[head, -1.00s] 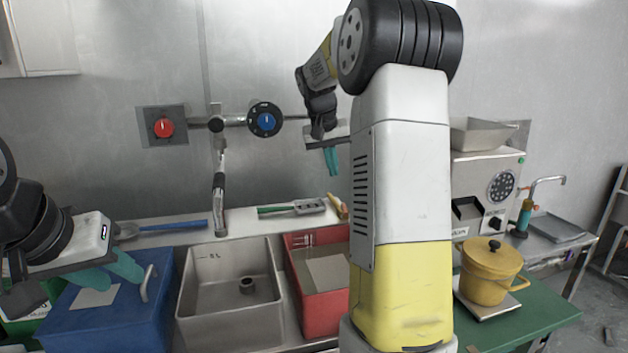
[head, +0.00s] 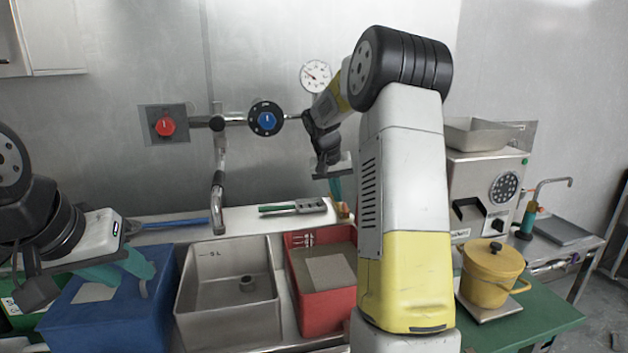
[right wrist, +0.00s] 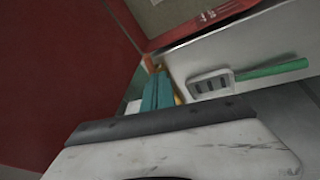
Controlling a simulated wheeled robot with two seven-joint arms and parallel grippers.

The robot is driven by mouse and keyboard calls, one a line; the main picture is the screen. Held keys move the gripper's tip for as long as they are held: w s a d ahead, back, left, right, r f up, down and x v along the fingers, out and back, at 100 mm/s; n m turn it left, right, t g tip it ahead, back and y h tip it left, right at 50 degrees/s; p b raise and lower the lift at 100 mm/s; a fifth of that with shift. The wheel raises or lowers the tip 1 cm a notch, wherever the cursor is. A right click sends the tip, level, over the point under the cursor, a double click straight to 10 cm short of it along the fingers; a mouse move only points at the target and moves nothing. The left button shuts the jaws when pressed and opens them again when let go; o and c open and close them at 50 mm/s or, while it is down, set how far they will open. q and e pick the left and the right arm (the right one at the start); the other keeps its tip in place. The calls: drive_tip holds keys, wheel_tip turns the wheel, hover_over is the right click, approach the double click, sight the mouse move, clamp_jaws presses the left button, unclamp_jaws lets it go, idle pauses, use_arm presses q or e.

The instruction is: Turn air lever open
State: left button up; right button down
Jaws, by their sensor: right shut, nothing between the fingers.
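No part is plainly marked as the air lever. On the back wall are a red knob (head: 165,127) on a grey plate and a blue knob (head: 266,119) on a black round dial, joined by a metal pipe. A thin rod end shows right of the blue dial, partly hidden behind my right arm. My right gripper (head: 335,187), teal-fingered, points down below and right of the dial, apart from it; its fingers are together and empty in the right wrist view (right wrist: 158,95). My left gripper (head: 125,270) hangs over the blue bin at left; its finger gap is unclear.
Below are a blue bin (head: 110,320), a grey sink (head: 228,315) and a red bin (head: 325,310). A green-handled tool (head: 310,206) lies on the ledge. A yellow pot (head: 492,275) stands at right.

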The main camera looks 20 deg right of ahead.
sight(347, 211)
drive_tip(key=shift+s+d+f, duration=0.25)
drive_tip(key=shift+d+f, duration=0.45)
drive_tip(key=shift+f, duration=0.3)
drive_tip(key=shift+s+d+f, duration=0.15)
drive_tip(key=shift+s+d, duration=0.05)
drive_tip(key=shift+d, duration=0.2)
drive_tip(key=shift+s+d+f, duration=0.15)
drive_tip(key=shift+d, duration=0.25)
drive_tip(key=shift+f, duration=0.1)
drive_tip(key=shift+s, duration=0.1)
